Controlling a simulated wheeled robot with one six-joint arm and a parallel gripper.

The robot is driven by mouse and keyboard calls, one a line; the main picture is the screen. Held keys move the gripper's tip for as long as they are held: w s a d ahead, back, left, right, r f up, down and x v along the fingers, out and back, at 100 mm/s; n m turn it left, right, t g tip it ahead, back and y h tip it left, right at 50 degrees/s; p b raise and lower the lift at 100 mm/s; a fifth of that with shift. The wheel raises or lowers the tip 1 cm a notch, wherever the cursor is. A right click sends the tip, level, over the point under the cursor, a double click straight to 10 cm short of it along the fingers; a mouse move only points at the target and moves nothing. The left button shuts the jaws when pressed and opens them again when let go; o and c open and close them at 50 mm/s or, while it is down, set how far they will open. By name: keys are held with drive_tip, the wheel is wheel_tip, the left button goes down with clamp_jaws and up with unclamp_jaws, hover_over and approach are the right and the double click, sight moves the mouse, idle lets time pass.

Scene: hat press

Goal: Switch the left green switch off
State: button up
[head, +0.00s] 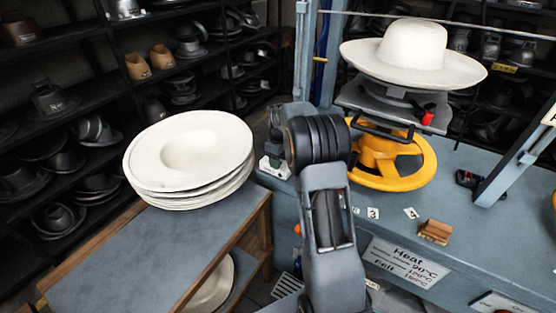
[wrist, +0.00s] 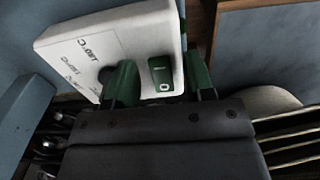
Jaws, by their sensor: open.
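A white box (wrist: 105,50) with printed markings fills the upper middle of the wrist view. A green switch (wrist: 160,68) with a small white ring mark is on its face. My gripper (wrist: 159,62) is open, with one dark green finger on each side of this switch. Contact between fingers and switch cannot be told. The head view shows the white box (head: 272,165) at the left end of the blue-grey bench, with my gripper (head: 276,142) at it, largely hidden by my arm. Only one switch shows clearly, so I cannot tell whether it is the left one.
A stack of cream hat blanks (head: 190,155) lies on a low table (head: 130,265) to the left. A yellow wheel (head: 415,172) and a press with a white hat (head: 412,50) stand to the right. A small brush (head: 434,231) lies on the bench (head: 475,235).

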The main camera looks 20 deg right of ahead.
clamp_jaws()
drive_tip(key=shift+a+r+g+p, duration=0.15)
drive_tip(key=shift+r+g+p, duration=0.2)
drive_tip(key=shift+p, duration=0.85)
drive_tip(key=shift+w+g+h+p, duration=0.15)
drive_tip(key=shift+g+h+p, duration=0.25)
drive_tip(key=shift+p, duration=0.35)
drive_tip(key=shift+w+a+g+h+p, duration=0.1)
drive_tip(key=shift+g+h+p, duration=0.3)
drive_tip(key=shift+g+p, duration=0.4)
drive_tip(key=shift+f, duration=0.25)
unclamp_jaws()
